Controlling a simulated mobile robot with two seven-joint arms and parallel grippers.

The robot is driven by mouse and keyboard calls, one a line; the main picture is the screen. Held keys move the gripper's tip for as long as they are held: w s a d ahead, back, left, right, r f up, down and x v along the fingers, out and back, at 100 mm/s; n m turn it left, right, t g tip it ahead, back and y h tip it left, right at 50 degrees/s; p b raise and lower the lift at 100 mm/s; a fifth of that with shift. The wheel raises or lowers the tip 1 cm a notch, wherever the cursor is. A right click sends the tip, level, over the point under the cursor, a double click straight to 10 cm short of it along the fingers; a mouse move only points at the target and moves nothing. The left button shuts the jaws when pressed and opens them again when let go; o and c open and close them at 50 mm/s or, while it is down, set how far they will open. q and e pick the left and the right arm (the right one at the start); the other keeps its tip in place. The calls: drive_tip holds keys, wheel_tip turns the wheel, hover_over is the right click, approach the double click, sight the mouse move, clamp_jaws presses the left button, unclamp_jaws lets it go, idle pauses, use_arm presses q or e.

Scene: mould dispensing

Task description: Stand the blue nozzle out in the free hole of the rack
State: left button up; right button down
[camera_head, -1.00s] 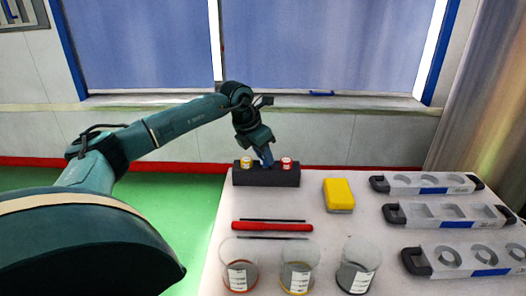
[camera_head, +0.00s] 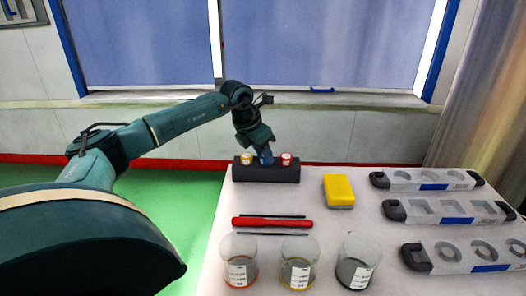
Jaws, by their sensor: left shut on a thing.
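The dark rack (camera_head: 266,174) stands at the far left of the table. A yellow-capped nozzle (camera_head: 246,158) stands in its left hole and a red-capped one (camera_head: 286,159) in its right hole. My left gripper (camera_head: 264,148) points down over the middle of the rack, shut on the blue nozzle (camera_head: 266,158). The blue nozzle is between the other two, its lower end at the rack's top. I cannot tell how deep it sits in the middle hole. The gripper hides its upper part. My right gripper is not in view.
A yellow block (camera_head: 339,189) lies right of the rack. A red tool (camera_head: 272,222) lies between two thin dark rods in front. Several beakers, one of them here (camera_head: 298,262), stand at the near edge. Moulds, one of them here (camera_head: 426,180), fill the right side.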

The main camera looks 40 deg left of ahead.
use_arm(q)
drive_tip(key=o, duration=1.1)
drive_tip(key=shift+c, duration=0.2)
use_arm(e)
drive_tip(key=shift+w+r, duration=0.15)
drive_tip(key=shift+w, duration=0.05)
use_arm(q)
drive_tip(key=v, duration=1.3)
drive_tip(key=shift+s+p, duration=0.15)
drive_tip(key=shift+p, duration=0.25)
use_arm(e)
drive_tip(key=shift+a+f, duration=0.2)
